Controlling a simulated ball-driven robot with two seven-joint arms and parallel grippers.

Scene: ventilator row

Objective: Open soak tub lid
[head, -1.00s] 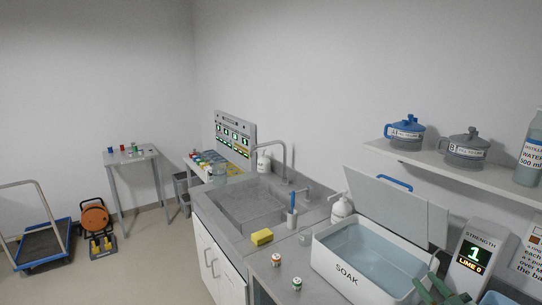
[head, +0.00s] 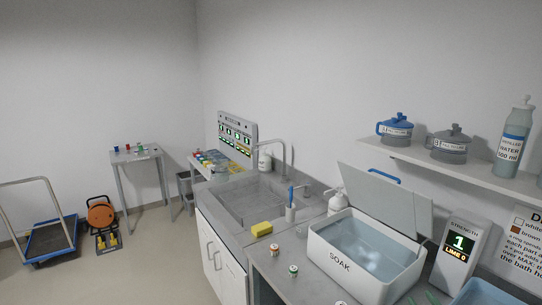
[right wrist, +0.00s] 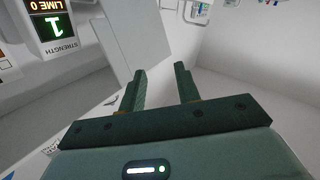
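The white soak tub (head: 340,262), marked SOAK, stands on the counter with bluish liquid inside. Its grey lid (head: 385,200) with a blue handle (head: 384,177) stands raised and leaning back behind the tub. My right gripper (right wrist: 160,72) is open in the right wrist view, with nothing between its two green fingers. In the head view only bits of green show at the bottom edge, right of the tub. My left gripper is not in view.
A strength display (head: 458,250) reading 1 and LIME 0 stands right of the tub, with a blue tray (head: 482,292) before it. A shelf (head: 450,170) with jugs and a bottle hangs above. The sink (head: 255,200) and a yellow sponge (head: 262,229) are to the left.

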